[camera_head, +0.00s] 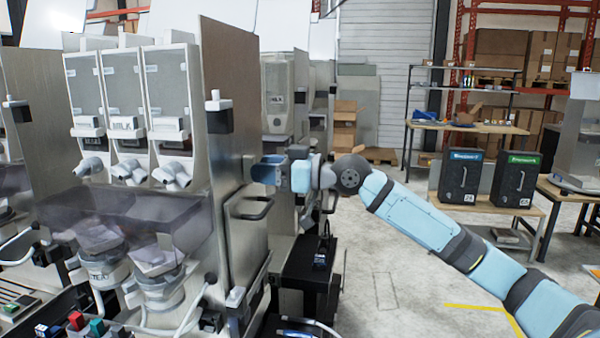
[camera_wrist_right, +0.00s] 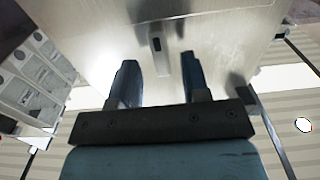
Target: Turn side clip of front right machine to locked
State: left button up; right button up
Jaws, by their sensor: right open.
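The front right machine (camera_head: 221,170) shows its tall steel side panel. A small side clip (camera_head: 218,115), pale with a black block, sits on that panel near its upper front. My right gripper (camera_head: 263,171) is open beside the panel, lower than this clip and farther back, its fingers pointing left. In the right wrist view the open fingers (camera_wrist_right: 158,62) face bare steel. A grey upright clip-like part (camera_wrist_right: 157,47) with a dark slot lies in line with the gap between them. The fingers do not visibly grip it. I cannot tell its lock state. My left gripper is out of view.
A clear plastic guard (camera_head: 150,215) spans the machine's front. A black unit (camera_head: 308,262) stands behind the machine. The floor (camera_head: 385,250) to the right is open.

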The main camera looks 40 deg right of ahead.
pick_arm(q)
jog(key=b, duration=0.2)
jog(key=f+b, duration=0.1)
jog(key=b, duration=0.1)
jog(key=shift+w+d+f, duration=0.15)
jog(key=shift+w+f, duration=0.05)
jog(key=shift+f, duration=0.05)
pick_arm(e)
jog(key=v, duration=1.2)
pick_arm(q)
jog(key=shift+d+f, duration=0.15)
pick_arm(e)
jog(key=shift+s, duration=0.1)
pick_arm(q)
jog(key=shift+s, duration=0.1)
pick_arm(e)
jog(key=shift+d, duration=0.1)
